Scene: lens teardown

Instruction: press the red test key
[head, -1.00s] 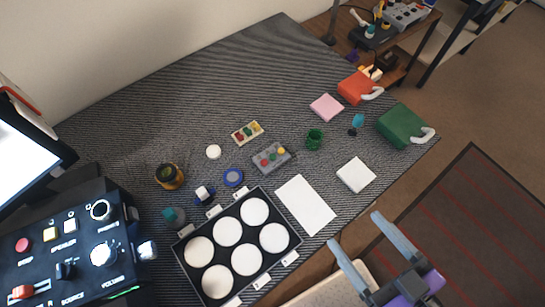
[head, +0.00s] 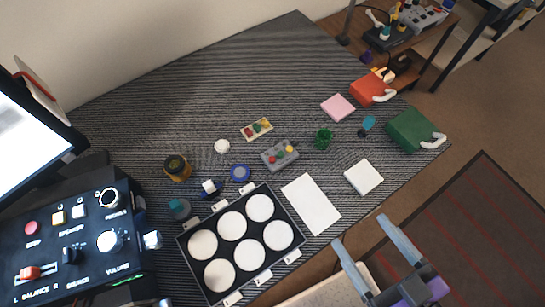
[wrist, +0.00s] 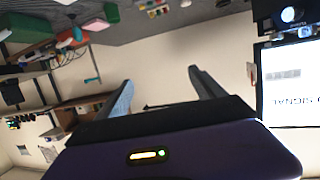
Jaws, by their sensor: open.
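A grey box (head: 280,155) with red, green and yellow round buttons lies near the middle of the dark striped table. Its red button (head: 273,160) is at the box's left end. A pale strip (head: 257,130) with red, green and yellow pieces lies just behind it. A round red button (head: 31,228) is also on the black control panel at left. I cannot read which is the test key. My gripper (head: 360,231) is open and empty, off the table's front right edge, apart from all of these. In the wrist view my gripper (wrist: 160,78) has nothing between its fingers.
A black tray (head: 185,240) with several white discs lies in front of the grey box. A white sheet (head: 311,204), a white square (head: 364,177), a green cup (head: 323,138), a blue ring (head: 240,173) and a jar (head: 177,167) lie around it. A screen (head: 25,130) stands left.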

